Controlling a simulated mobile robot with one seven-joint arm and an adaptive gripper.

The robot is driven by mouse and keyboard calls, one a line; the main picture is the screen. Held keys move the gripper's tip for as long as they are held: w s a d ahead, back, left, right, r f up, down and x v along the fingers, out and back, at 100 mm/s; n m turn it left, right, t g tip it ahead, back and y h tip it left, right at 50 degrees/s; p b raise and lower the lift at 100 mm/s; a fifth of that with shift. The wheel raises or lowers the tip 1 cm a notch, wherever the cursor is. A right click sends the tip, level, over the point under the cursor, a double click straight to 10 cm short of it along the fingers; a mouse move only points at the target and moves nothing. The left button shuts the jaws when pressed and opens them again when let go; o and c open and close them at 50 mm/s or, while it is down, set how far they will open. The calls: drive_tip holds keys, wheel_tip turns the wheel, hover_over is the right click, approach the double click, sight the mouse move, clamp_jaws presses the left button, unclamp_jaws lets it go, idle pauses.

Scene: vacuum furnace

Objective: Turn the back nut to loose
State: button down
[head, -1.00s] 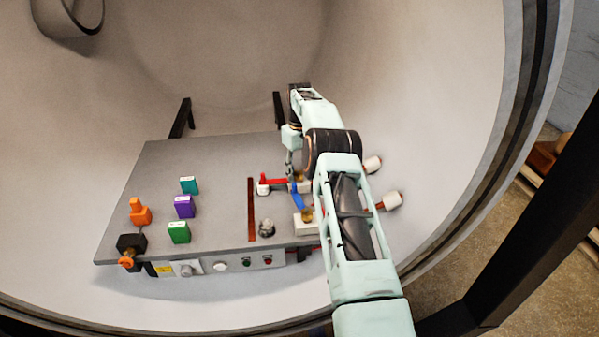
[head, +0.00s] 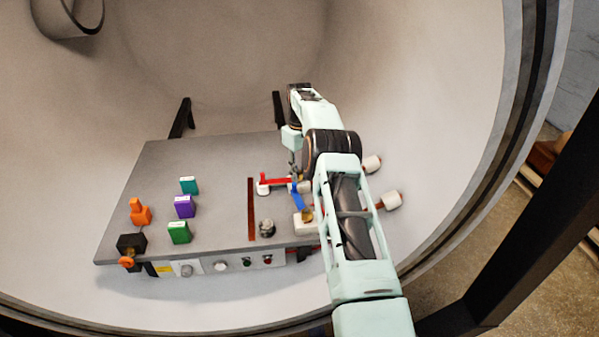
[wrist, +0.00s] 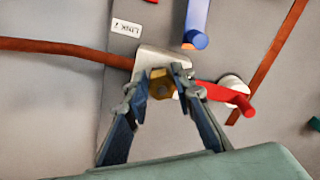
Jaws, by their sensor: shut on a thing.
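The back nut is a brass hex nut (wrist: 160,84) on a pale metal block (wrist: 150,60) in the wrist view. My gripper (wrist: 160,82) has its two fingertips on either side of this nut and is shut on it. In the head view my gripper (head: 296,172) is low over the right part of the grey table, partly hidden by my arm. A second brass nut (head: 308,215) sits on the nearer pale block (head: 304,228).
A red handle (wrist: 228,94) lies close to the right fingertip, and a blue handle (wrist: 196,22) is above it in the wrist view. Brown bars (wrist: 60,45) run nearby. Colored blocks (head: 184,206) stand on the table's left. The curved chamber wall (head: 430,130) surrounds the table.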

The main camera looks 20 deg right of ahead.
sight(300, 173)
drive_tip(key=c, duration=1.6)
unclamp_jaws()
drive_tip(key=shift+r, duration=0.1)
wheel_tip(300, 173, up, 7)
drive_tip(key=shift+r, duration=0.15)
